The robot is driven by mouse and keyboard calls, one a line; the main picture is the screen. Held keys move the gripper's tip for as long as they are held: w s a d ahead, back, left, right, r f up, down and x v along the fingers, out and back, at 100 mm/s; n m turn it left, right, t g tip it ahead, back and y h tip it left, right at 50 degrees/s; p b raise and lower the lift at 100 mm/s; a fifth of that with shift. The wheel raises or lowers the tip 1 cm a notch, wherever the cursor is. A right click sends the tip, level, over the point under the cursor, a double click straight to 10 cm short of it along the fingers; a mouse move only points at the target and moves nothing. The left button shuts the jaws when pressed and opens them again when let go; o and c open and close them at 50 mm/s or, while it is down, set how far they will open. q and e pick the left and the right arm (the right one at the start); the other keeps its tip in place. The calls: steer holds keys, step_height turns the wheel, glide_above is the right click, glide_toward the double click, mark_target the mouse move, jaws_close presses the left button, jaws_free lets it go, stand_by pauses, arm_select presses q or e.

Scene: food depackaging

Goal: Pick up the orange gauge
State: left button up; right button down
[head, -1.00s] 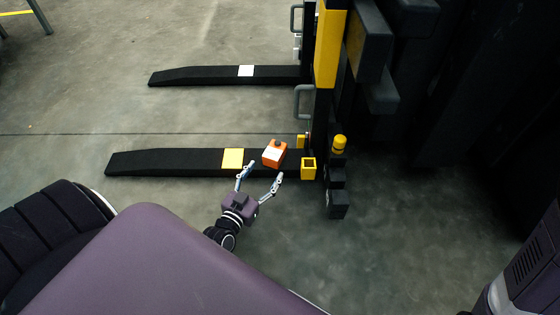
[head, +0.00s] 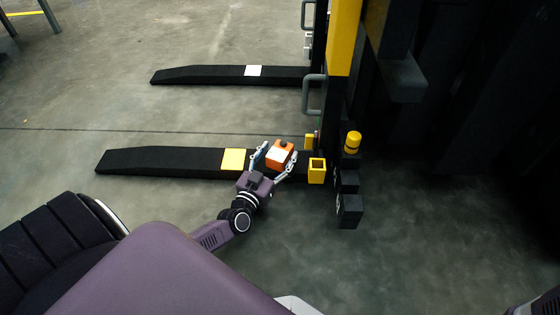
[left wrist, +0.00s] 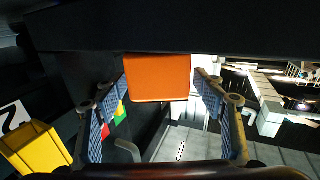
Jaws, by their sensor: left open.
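The orange gauge (head: 284,147) is a small box with a white face and a dark top piece. It sits on the near black fork, just left of the upright frame. My left gripper (head: 277,153) is open, with one finger on each side of the gauge. In the left wrist view the gauge (left wrist: 158,78) shows as a plain orange face between the tips of the open left gripper (left wrist: 162,84). Whether either finger touches it I cannot tell. My right gripper is not in view.
The near black fork (head: 150,160) carries a yellow square (head: 233,159). A yellow open holder (head: 317,171) stands close to the right of the gauge. A yellow-capped post (head: 352,143) and the dark mast lie further right. A far fork (head: 205,74) runs behind. Open floor lies between the forks.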

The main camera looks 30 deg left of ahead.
arm_select(q)
steer(key=shift+w, duration=0.7)
steer(key=shift+c, duration=0.2)
steer(key=shift+a+r, duration=0.1)
steer(key=c, duration=1.4)
